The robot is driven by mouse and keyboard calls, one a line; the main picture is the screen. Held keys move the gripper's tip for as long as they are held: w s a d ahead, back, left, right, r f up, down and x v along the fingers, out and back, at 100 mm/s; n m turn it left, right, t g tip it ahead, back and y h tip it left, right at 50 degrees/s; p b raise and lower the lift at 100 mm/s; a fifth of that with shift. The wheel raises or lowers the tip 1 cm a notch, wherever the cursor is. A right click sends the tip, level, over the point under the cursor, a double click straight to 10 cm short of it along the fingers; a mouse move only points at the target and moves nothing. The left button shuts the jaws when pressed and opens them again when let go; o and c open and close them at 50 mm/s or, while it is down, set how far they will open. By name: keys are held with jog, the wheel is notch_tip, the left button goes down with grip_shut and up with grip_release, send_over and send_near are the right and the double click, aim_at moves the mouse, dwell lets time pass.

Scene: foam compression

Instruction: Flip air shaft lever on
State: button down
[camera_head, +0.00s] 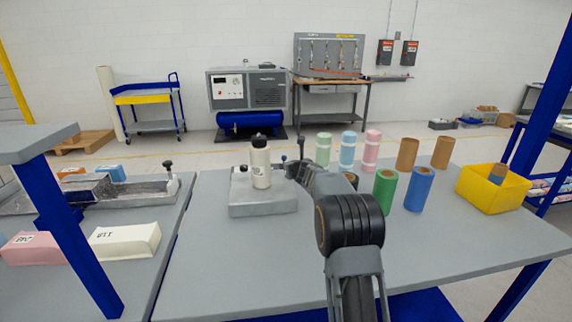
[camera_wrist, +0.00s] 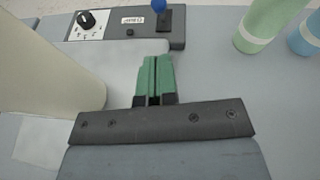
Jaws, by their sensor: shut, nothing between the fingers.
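The lever is a small post with a blue ball tip (camera_wrist: 160,5), standing on a dark mount at the right end of a grey control panel (camera_wrist: 112,30). The ball is cut by the top edge of the wrist view. In the head view the blue tip (camera_head: 284,158) shows at the back right of the grey station base (camera_head: 264,207). My gripper (camera_wrist: 154,72) has green fingertips pressed together with nothing between them. It points toward the lever and appears just short of it, apart from it. In the head view my arm hides part of the gripper.
A cream bottle-like cylinder (camera_head: 261,168) with a black top stands on the base, close to the gripper's left (camera_wrist: 45,65). Several coloured rolls, including a green one (camera_head: 385,191), stand to the right. A yellow bin (camera_head: 492,188) sits at the right. The table front is clear.

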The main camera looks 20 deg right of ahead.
aim_at(285, 159)
jog(key=p+x, duration=0.7)
jog(key=shift+w+r, duration=0.1)
jog(key=shift+w, duration=0.3)
jog(key=shift+p+x, duration=0.8)
jog(key=shift+p, duration=0.3)
jog(key=shift+w+f+p, duration=0.25)
jog(key=shift+p, duration=0.1)
jog(key=shift+w+a+r+p, duration=0.1)
jog(key=shift+r+p, duration=0.1)
jog(key=shift+p, duration=0.2)
jog(key=shift+w+d+p, duration=0.15)
jog(key=shift+d+p, duration=0.05)
jog(key=shift+p, duration=0.1)
jog(key=shift+r, duration=0.1)
